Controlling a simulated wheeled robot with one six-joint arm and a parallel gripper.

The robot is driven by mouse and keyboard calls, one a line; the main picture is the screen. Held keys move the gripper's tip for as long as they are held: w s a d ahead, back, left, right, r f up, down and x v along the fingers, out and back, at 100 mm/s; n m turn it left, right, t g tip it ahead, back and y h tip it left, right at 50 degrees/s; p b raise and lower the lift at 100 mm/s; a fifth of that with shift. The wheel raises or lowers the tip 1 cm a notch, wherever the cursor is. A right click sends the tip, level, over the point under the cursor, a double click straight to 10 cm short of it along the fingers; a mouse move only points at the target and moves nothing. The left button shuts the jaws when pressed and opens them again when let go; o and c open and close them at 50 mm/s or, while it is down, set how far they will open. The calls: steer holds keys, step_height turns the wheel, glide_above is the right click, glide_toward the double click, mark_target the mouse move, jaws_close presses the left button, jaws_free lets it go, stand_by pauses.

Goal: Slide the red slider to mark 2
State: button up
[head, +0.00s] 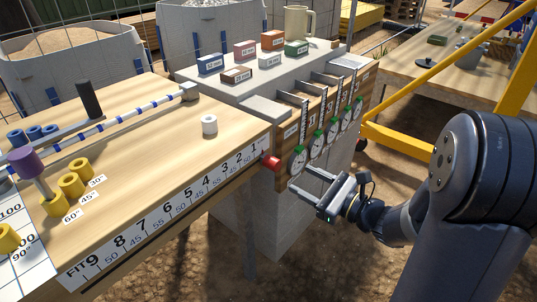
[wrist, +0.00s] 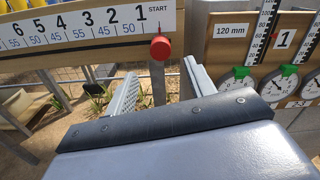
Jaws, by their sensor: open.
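The red slider (head: 271,162) is a round red knob on the front edge of the wooden table. In the wrist view the red slider (wrist: 160,47) sits below the START label, right of mark 1 on the white number scale (wrist: 80,24). Mark 2 (wrist: 113,16) is further left on that scale. My gripper (head: 294,178) is open and empty, its fingers pointing at the table front just right of the slider in the head view. In the wrist view the slider shows beyond and between the fingertips (wrist: 160,70), apart from both.
A gauge panel (head: 318,120) with several dials and green clips stands right of the slider. Its dials (wrist: 238,80) are close to the right finger in the wrist view. A white roll (head: 209,125) and yellow cylinders (head: 72,185) stand on the table. The space before the scale is clear.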

mark_target(278, 166)
steer(key=b+x, duration=0.2)
steer(key=x, duration=0.8)
steer(key=shift+w+a, duration=0.25)
steer(key=shift+a, duration=0.05)
jaws_close()
stand_by(0.5)
